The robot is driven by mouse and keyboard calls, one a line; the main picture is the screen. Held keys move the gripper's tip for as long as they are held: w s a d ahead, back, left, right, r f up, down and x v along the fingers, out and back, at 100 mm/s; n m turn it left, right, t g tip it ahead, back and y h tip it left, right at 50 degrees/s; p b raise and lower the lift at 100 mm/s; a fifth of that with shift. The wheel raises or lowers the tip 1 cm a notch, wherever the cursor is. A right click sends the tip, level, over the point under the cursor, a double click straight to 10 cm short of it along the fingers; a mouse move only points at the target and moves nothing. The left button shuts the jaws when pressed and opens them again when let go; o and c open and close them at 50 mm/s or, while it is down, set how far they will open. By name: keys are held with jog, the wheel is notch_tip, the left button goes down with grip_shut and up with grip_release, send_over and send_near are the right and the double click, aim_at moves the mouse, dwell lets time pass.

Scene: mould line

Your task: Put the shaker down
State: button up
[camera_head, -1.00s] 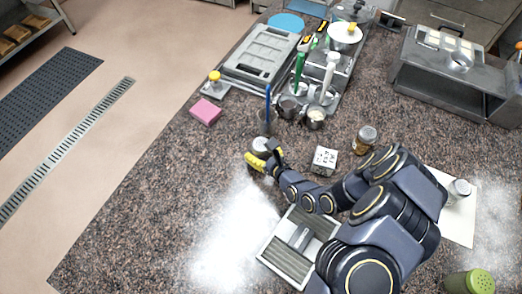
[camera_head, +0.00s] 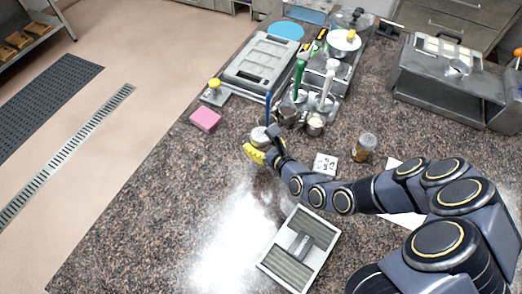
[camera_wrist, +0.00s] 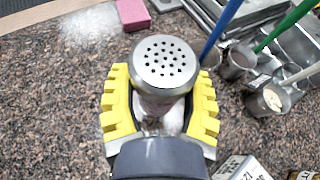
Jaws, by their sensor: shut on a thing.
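The shaker (camera_wrist: 164,62) has a round silver top with several dark holes. In the wrist view it sits upright between the yellow fingers of my gripper (camera_wrist: 160,105), which is shut on its body. In the head view my gripper (camera_head: 262,152) is at the counter's middle, and the shaker's pale top (camera_head: 260,134) shows just beyond the fingers. The lower part of the shaker is hidden by the fingers, and I cannot tell whether its base touches the counter.
A pink sponge (camera_head: 206,119) lies left of the shaker. Small metal cups (camera_head: 314,124) with blue, green and white-handled tools stand behind right.

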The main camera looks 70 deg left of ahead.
aim_at(263, 135)
jog(key=shift+r, duration=1.35)
jog(key=shift+r, duration=0.35)
notch_tip(263, 135, up, 4)
jog(key=shift+r, duration=0.15)
jog(key=w+d+m+t, duration=0.3)
jog(key=w, duration=0.6)
jog(key=w+d+m+t, duration=0.2)
jog(key=w+d+t, duration=0.1)
jog(key=w, duration=0.6)
jog(key=w+d+m+t+h, duration=0.4)
jog(key=w+d+m+t, duration=0.3)
jog(key=w+d, duration=1.05)
jog(key=shift+h, duration=0.3)
jog(key=f, duration=1)
jog(key=shift+w+f, duration=0.15)
jog(key=shift+w, duration=0.2)
jog(key=shift+a+f, duration=0.1)
jog(key=shift+f, duration=2)
